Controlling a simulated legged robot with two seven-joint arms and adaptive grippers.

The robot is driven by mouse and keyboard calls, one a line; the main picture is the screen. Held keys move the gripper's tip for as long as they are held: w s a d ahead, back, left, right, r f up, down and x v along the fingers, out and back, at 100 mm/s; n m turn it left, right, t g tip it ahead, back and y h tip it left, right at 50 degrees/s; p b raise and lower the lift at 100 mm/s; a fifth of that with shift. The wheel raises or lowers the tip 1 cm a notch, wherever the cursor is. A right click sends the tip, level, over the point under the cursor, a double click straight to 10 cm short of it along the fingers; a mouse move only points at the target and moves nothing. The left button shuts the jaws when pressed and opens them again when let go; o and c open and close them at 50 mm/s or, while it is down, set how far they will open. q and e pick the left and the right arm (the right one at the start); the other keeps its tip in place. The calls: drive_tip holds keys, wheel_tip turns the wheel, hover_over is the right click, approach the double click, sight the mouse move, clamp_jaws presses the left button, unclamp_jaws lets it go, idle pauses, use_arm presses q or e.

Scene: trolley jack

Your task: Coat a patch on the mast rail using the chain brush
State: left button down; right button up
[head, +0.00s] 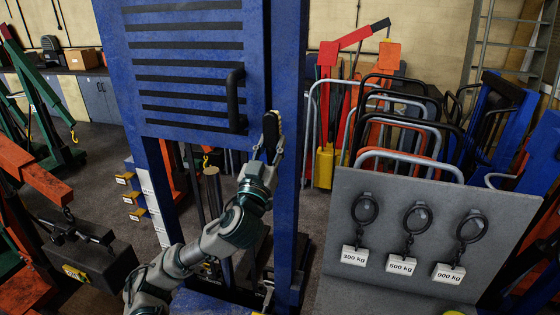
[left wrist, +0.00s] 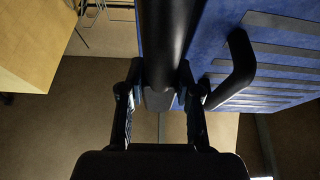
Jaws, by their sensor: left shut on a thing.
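The blue mast stands in the middle of the head view, and its right rail (head: 289,75) runs down the full height. My left gripper (head: 268,150) is raised in front of this rail and shut on a dark, rounded thing, the chain brush (head: 271,127), held roughly upright. In the left wrist view the brush (left wrist: 166,45) is a thick black cylinder between the two fingers of my left gripper (left wrist: 160,100). Whether the brush touches the rail I cannot tell. No coated patch is clear on the rail. My right gripper is not in view.
A blue panel (head: 190,20) with black stripes and a black handle (head: 235,100) is just left of the brush. A grey board (head: 430,195) with rings and weight tags stands at right, with metal frames behind it. Red hoists and a dark weight (head: 95,270) are at left.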

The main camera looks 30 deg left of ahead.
sight(284, 124)
use_arm(q)
drive_tip(key=w, duration=0.2)
drive_tip(key=w+a+p, duration=0.1)
drive_tip(key=w, duration=0.1)
drive_tip(key=shift+w, duration=0.25)
drive_tip(key=shift+w+a, duration=0.2)
drive_tip(key=shift+w, duration=0.2)
drive_tip(key=shift+d, duration=0.1)
drive_tip(key=shift+w+a, duration=0.25)
drive_tip(key=shift+w, duration=0.65)
